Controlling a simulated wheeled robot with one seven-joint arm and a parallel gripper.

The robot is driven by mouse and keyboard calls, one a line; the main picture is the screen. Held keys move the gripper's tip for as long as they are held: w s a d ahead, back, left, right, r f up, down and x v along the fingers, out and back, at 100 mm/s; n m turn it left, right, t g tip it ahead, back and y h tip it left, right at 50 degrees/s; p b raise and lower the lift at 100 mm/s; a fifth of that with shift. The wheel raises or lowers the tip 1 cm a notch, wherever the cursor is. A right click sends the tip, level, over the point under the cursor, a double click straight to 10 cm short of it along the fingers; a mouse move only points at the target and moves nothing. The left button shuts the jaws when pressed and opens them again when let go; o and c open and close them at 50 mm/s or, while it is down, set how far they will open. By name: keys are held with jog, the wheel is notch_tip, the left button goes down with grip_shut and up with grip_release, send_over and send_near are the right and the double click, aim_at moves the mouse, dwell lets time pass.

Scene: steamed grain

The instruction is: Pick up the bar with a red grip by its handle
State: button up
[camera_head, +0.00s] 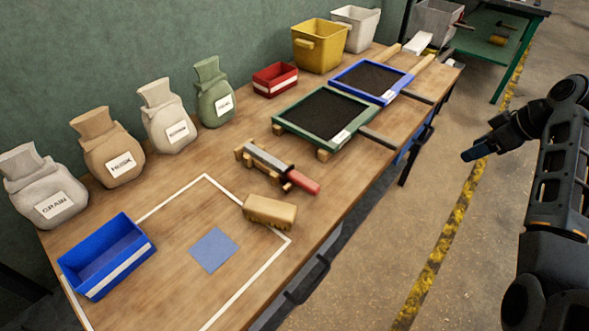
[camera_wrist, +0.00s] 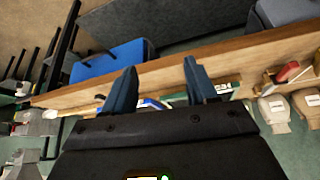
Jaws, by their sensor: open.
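The bar with a red grip (camera_head: 302,181) lies on a small wooden rest (camera_head: 248,158) near the middle of the workbench. Its grey bar part points to the back left and its red handle to the front right. In the wrist view the red grip (camera_wrist: 289,71) shows small at the right. My gripper (camera_head: 470,155) is off the bench at the right, over the floor, well apart from the bar. In the wrist view my gripper's two fingers (camera_wrist: 160,90) stand apart with nothing between them.
A tan block (camera_head: 270,211) lies close in front of the red grip. A green-framed sieve (camera_head: 283,118) and a blue-framed sieve (camera_head: 345,77) with protruding handles lie behind to the right. A blue bin (camera_head: 120,272) and several labelled sacks (camera_head: 112,150) stand left. The aisle floor is clear.

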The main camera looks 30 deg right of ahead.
jog(key=w+a+f+t+y+b, duration=0.1)
jog(key=w+a, duration=0.2)
jog(key=a, duration=0.5)
jog(key=w+a+f+n+t+y+b, duration=0.1)
jog(key=w+a, duration=0.3)
jog(key=a, duration=0.4)
jog(key=w+a+f+n+t+y+b, duration=0.1)
jog(key=w+a+f+t, duration=0.1)
jog(key=a, duration=0.6)
jog(key=shift+w+a+f+t, duration=0.1)
jog(key=shift+w+f+t, duration=0.15)
jog(key=shift+w, duration=0.3)
jog(key=shift+w+a+f+t, duration=0.15)
jog(key=shift+w+f, duration=0.2)
jog(key=shift+w, duration=0.2)
jog(key=t+y+b, duration=0.2)
send_near(295, 174)
jog(key=shift+w, duration=0.15)
jog(key=shift+p+x, duration=0.35)
jog(key=shift+x, duration=0.85)
jog(key=shift+p+x, duration=0.5)
jog(key=shift+x, duration=2.25)
jog(key=shift+f, duration=0.1)
jog(key=shift+c, duration=0.2)
grip_shut()
